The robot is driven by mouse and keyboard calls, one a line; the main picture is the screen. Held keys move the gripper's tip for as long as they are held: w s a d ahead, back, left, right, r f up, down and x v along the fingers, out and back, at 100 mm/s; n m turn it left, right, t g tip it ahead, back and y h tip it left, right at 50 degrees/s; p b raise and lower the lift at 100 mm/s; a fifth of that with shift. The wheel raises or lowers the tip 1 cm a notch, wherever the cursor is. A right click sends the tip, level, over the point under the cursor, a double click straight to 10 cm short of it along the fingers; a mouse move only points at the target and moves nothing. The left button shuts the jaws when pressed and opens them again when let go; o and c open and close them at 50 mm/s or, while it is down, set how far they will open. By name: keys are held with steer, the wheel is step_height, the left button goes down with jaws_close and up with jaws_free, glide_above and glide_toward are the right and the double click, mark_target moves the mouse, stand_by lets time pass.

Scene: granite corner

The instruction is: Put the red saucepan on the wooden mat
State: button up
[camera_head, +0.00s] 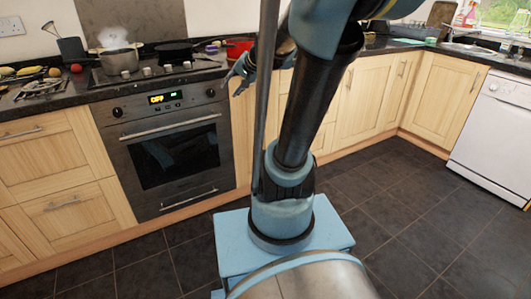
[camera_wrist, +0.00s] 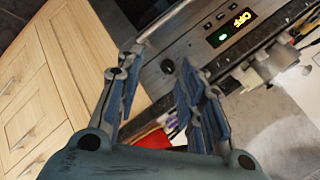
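A red saucepan (camera_head: 238,48) sits on the dark counter right of the hob in the head view, partly hidden by my arm. A patch of red (camera_wrist: 154,139) shows between my gripper's fingers in the wrist view, probably the same pan. My gripper (camera_wrist: 162,62) has its two blue fingers spread apart with nothing held between them. In the head view my gripper (camera_head: 233,82) hangs by the counter's front edge, close in the picture to the red saucepan. I cannot make out the wooden mat in either view.
A steel pot (camera_head: 119,58) and a dark frying pan (camera_head: 176,50) stand on the hob above the oven (camera_head: 168,148). Fruit and utensils lie on the left counter. A sink (camera_head: 472,48) is at the far right. The tiled floor (camera_head: 420,215) is clear.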

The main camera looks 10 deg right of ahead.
steer(key=s+d+f+n+g+h, duration=0.2)
steer(key=s+f, duration=0.6)
steer(key=s, duration=0.4)
steer(key=s+d+f+n+g+h, duration=0.3)
steer(key=s+f, duration=0.4)
steer(key=s, duration=0.5)
steer(key=shift+s+d+f+n+g, duration=0.35)
steer(key=shift+d+n+g, duration=0.15)
steer(key=shift+d, duration=0.2)
steer(key=shift+w, duration=0.1)
